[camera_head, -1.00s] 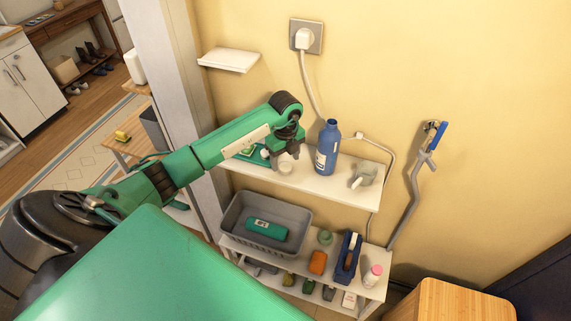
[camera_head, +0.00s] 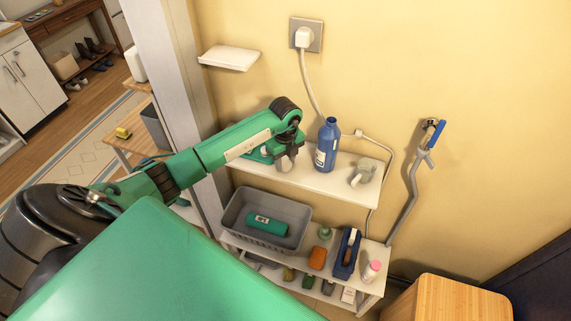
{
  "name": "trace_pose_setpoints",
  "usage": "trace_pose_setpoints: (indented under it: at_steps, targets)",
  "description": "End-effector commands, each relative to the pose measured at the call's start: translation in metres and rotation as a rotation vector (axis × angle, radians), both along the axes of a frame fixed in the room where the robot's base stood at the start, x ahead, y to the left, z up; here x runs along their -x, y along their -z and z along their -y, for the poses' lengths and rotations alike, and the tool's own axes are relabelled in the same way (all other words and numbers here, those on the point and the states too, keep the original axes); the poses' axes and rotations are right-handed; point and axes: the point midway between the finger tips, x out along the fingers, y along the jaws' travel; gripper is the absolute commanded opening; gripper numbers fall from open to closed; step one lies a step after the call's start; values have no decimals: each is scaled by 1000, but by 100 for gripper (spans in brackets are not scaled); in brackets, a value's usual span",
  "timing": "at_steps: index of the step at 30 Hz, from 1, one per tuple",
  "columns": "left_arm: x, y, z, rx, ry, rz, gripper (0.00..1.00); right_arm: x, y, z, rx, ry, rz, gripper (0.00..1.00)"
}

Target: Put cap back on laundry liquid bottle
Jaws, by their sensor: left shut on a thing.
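The blue laundry liquid bottle (camera_head: 326,155) stands upright on the upper white shelf, with a pale label on its side. Its narrow top looks uncapped, though it is small in the view. My left gripper (camera_head: 286,164) reaches in from the left and points down at the shelf, just left of the bottle and apart from it. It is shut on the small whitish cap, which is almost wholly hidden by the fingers. My right gripper is not in view.
A green item (camera_head: 259,154) lies behind my left wrist on the shelf. A white-grey object (camera_head: 363,172) stands right of the bottle. Below are a grey basket (camera_head: 233,204) and a blue holder (camera_head: 346,253).

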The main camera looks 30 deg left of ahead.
Motion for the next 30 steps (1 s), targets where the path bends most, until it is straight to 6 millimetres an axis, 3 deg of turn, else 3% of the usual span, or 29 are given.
trace_pose_setpoints:
  at_steps: [8, 13, 17, 25, 30]
  targets:
    - [-1, -7, -1, -1, 0, 1, 16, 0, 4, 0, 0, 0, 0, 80]
    - [-1, -29, -1, -1, 1, 5, 16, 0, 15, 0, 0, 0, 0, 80]
    - [-1, -61, -1, -2, 2, 7, 16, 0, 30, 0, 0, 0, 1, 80]
    - [-1, -145, -1, -1, 1, 8, 16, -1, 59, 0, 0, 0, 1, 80]
    - [0, -175, -1, -3, -2, 3, 16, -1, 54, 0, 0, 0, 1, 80]
